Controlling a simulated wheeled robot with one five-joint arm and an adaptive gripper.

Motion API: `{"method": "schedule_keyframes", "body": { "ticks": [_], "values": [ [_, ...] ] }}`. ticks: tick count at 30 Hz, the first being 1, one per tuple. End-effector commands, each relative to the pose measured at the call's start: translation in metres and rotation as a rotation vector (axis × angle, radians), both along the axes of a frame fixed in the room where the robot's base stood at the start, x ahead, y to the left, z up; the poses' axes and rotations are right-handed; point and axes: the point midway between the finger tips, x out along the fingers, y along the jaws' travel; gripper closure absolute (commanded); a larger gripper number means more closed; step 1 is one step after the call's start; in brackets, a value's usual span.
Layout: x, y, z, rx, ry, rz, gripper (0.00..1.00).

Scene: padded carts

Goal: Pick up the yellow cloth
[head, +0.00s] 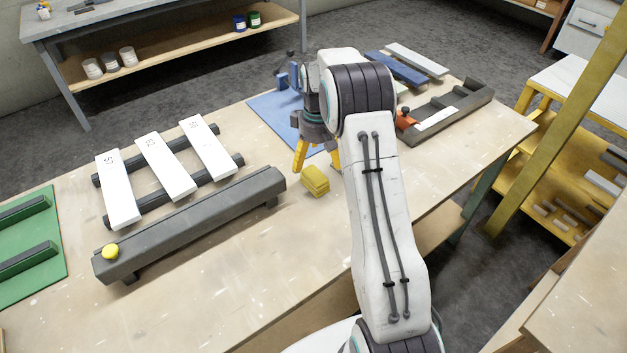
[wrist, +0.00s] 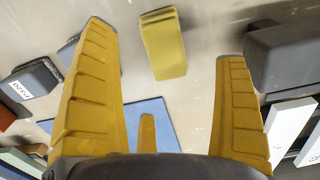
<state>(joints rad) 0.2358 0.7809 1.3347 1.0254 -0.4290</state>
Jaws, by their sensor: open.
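The yellow cloth (head: 314,180) is a small folded block lying on the wooden workbench, right of the long dark grey beam. In the wrist view the yellow cloth (wrist: 163,45) lies ahead of my fingertips, between their lines and apart from them. My gripper (head: 318,166) has yellow fingers and is over the bench just behind the cloth, near the blue mat. In the wrist view my gripper (wrist: 165,55) is open with nothing between its fingers. My arm hides part of the bench right of the cloth.
A blue mat (head: 272,112) and a dark tray (head: 465,105) are farther back. The bench front is clear.

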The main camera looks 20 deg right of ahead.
Motion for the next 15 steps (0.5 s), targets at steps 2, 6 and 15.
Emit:
{"method": "schedule_keyframes", "body": {
  "ticks": [2, 6, 15],
  "values": [
    [-0.001, 0.0, -0.007, 0.001, 0.004, 0.002, 0.09],
    [-0.001, 0.0, -0.016, 0.001, 0.002, 0.001, 0.09],
    [-0.002, -0.003, -0.051, 0.001, 0.003, 0.0, 0.09]
  ]
}}
